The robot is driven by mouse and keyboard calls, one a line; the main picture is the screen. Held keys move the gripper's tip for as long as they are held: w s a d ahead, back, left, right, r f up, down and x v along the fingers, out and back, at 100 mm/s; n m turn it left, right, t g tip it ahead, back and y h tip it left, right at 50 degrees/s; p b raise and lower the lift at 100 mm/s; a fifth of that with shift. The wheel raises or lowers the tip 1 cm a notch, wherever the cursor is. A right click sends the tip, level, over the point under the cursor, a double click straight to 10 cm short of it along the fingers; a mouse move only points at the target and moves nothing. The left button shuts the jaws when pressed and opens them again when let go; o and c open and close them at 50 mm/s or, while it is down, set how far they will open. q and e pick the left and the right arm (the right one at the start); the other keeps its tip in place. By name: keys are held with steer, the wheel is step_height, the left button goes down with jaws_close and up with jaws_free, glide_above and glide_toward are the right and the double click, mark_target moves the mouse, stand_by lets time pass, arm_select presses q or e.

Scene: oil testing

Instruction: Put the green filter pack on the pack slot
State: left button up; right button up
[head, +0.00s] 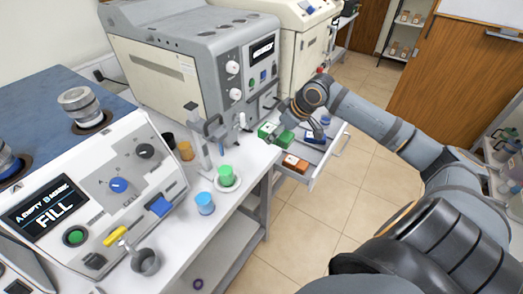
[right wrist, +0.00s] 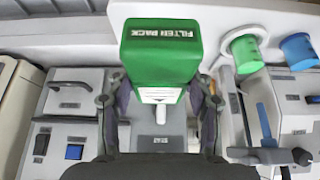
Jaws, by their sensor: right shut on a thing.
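The green filter pack (right wrist: 160,55) is a green block with "FILTER PACK" lettering and a white label. In the right wrist view it sits between the two fingers of my right gripper (right wrist: 160,98), which is shut on it. In the head view my right gripper (head: 282,127) is beside the grey machine, above the bench edge and open drawer, with green block shapes (head: 286,138) at its tip. I cannot clearly pick out the pack slot; the pack and fingers hide part of the grey surface behind them. My left gripper is not in view.
The open drawer (head: 325,152) holds orange-brown packs (head: 295,163) and a blue pack (head: 316,136). A green cup (head: 226,175) and a blue cup (head: 205,203) stand on the bench. A grey machine (head: 190,60) stands behind, and a FILL console (head: 95,200) is at left.

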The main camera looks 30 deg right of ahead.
mark_target(271, 127)
steer(key=w, duration=0.3)
steer(key=shift+w+a+f+p, duration=0.2)
steer(key=shift+a+f+p, duration=0.05)
steer(key=shift+f+p, duration=0.15)
steer(key=w+f, duration=0.4)
steer(key=f, duration=0.1)
steer(key=shift+w+d+f+p, duration=0.2)
steer(key=shift+w+d+p, duration=0.1)
steer(key=shift+p, duration=0.1)
steer(key=shift+w+a+f, duration=0.1)
steer(key=shift+w+f, duration=0.25)
steer(key=shift+f, duration=0.2)
step_height(271, 127, down, 2)
steer(key=shift+f+p, duration=0.25)
steer(key=shift+p, duration=0.45)
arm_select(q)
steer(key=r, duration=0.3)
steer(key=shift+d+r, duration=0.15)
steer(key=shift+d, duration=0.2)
arm_select(e)
steer(key=shift+f, duration=0.25)
steer(key=o, duration=1.3)
steer(key=shift+f, duration=0.15)
steer(key=shift+c, duration=0.2)
